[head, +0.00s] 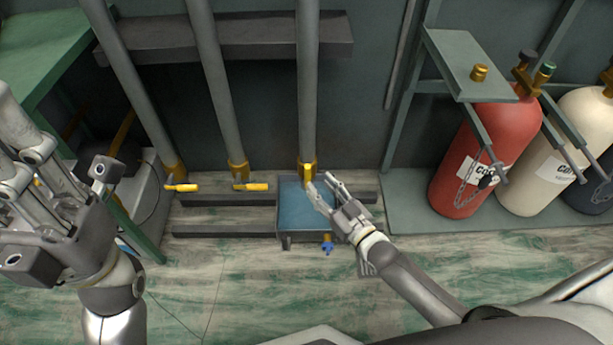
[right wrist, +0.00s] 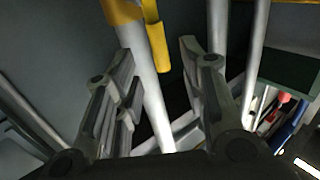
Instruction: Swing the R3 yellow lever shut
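Three grey pipes end in yellow valves in the head view; no label is readable. The rightmost valve's yellow lever (head: 307,172) lies in line with its pipe. The left lever (head: 181,188) and middle lever (head: 252,186) stick out sideways to the right. My right gripper (head: 325,187) is open just right of and below the rightmost valve. In the right wrist view the yellow lever (right wrist: 157,46) hangs between the spread fingertips of my right gripper (right wrist: 158,54), with no clear contact. My left gripper (head: 48,195) is at the far left, its fingers partly hidden and overlapping.
A blue-topped box (head: 305,205) with a blue tap (head: 327,246) stands under the rightmost pipe. A red cylinder (head: 490,155) and a cream cylinder (head: 560,150) stand in a rack at right. A green bench (head: 40,50) is at left. The floor in front is clear.

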